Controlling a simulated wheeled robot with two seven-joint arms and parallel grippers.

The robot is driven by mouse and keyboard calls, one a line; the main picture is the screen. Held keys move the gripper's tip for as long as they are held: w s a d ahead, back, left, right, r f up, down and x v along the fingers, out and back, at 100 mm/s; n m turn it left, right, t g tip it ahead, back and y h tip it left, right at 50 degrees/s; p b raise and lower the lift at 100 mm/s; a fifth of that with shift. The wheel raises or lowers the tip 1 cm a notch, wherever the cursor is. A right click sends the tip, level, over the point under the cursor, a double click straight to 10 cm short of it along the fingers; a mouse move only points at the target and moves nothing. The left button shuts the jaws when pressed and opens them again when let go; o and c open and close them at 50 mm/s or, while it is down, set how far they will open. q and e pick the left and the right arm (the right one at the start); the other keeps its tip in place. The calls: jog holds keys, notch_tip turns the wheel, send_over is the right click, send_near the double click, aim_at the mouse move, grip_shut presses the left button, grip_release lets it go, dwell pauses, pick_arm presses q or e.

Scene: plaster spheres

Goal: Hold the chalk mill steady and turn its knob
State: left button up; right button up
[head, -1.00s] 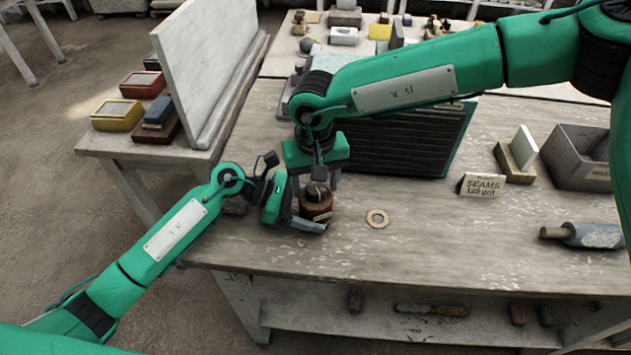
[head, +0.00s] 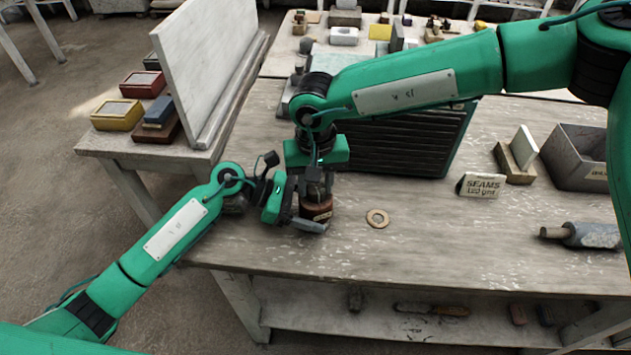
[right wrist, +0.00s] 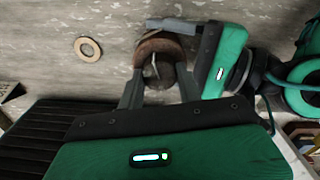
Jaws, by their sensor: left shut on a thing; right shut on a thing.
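The chalk mill (head: 316,208) is a small reddish-brown cylinder standing upright near the front left of the bench. My left gripper (head: 312,221) comes in from the left, low down, and is shut on the mill's body. My right gripper (head: 317,185) points down from above and is shut on the knob at the mill's top. In the right wrist view the mill's brown round top (right wrist: 158,46) shows, with the dark knob (right wrist: 159,72) between the two fingers of my right gripper (right wrist: 160,88). The fingers partly hide the knob and the mill's upper part.
A tan ring (head: 377,218) lies flat right of the mill. A dark ribbed panel (head: 395,145) stands behind. A "SEAMS" sign (head: 482,186), a grey bin (head: 578,157) and a grey roller (head: 590,235) are farther right. The bench's front middle is clear.

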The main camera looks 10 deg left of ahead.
jog(key=m, duration=0.6)
jog(key=shift+d+m, duration=0.1)
jog(key=shift+m, duration=0.3)
jog(key=m, duration=0.3)
jog(key=shift+m, duration=0.4)
jog(key=m, duration=1)
jog(key=shift+s+m, duration=0.1)
jog(key=shift+m, duration=0.3)
jog(key=m, duration=1)
jog(key=shift+m, duration=0.4)
jog(key=m, duration=0.3)
jog(key=shift+m, duration=0.3)
jog(key=m, duration=0.3)
jog(key=shift+m, duration=0.3)
jog(key=m, duration=0.3)
jog(key=shift+m, duration=0.4)
jog(key=m, duration=1.1)
jog(key=shift+m, duration=0.4)
jog(key=shift+s+a+m, duration=0.1)
jog(key=shift+a+m, duration=0.3)
jog(key=shift+m, duration=0.3)
